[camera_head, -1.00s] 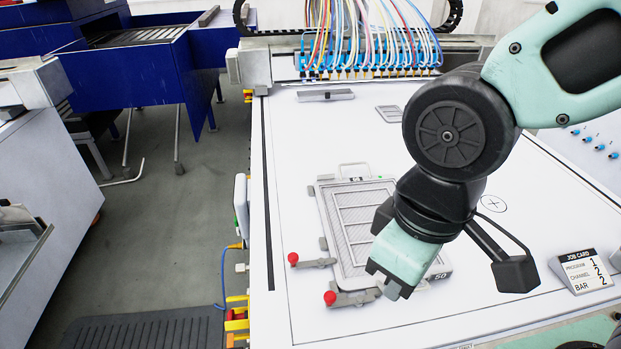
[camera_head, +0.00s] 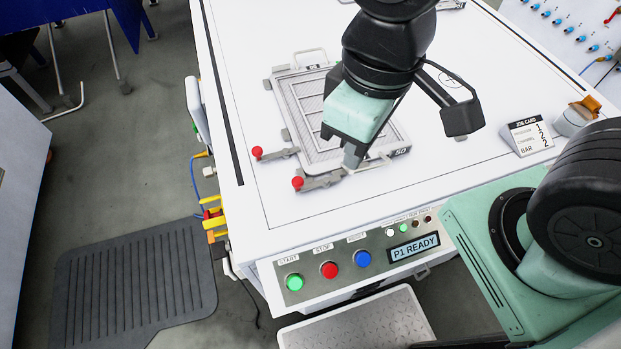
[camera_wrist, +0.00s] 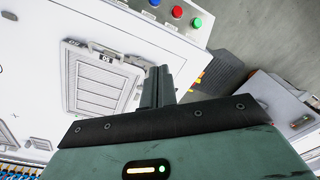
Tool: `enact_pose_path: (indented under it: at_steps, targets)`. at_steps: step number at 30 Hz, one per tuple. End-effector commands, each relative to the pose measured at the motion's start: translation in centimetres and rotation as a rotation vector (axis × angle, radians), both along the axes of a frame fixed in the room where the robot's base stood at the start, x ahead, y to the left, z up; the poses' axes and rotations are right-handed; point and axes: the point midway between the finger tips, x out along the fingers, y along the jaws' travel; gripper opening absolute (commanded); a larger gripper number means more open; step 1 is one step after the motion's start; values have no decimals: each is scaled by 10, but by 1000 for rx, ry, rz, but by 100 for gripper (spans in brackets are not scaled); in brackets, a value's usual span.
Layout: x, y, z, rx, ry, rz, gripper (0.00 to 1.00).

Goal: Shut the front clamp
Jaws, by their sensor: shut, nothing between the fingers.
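The front clamp (camera_head: 320,181) is a grey bracket with a red knob (camera_head: 298,183), at the near left corner of a flat framed tray (camera_head: 350,168) marked 50. Its knob end points left, away from the tray. A second clamp (camera_head: 283,153) with a red knob lies just behind it, its knob also pointing left. My gripper (camera_head: 352,158) is shut and empty, fingers down, beside the right end of the front clamp; I cannot tell whether they touch. In the wrist view my gripper's fingers (camera_wrist: 157,88) are beside the tray (camera_wrist: 105,82); the clamps are hidden there.
A panel (camera_head: 350,262) with green, red and blue buttons and a P1 READY display is on the table's front. A job card (camera_head: 530,135) stands at right. A dark mat (camera_head: 135,285) lies on the floor.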

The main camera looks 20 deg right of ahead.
Motion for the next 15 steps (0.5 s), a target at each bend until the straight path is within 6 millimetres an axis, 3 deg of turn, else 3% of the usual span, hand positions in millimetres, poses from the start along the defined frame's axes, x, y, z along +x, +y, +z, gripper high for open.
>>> enact_pose_path:
  at_steps: [5, 8, 15]
  targets:
    - [10, 3, -1, -1, 24, -65, 0]
    - [28, 7, -5, -4, 63, -178, 0]
    - [93, 11, -27, -15, 205, -599, 0]
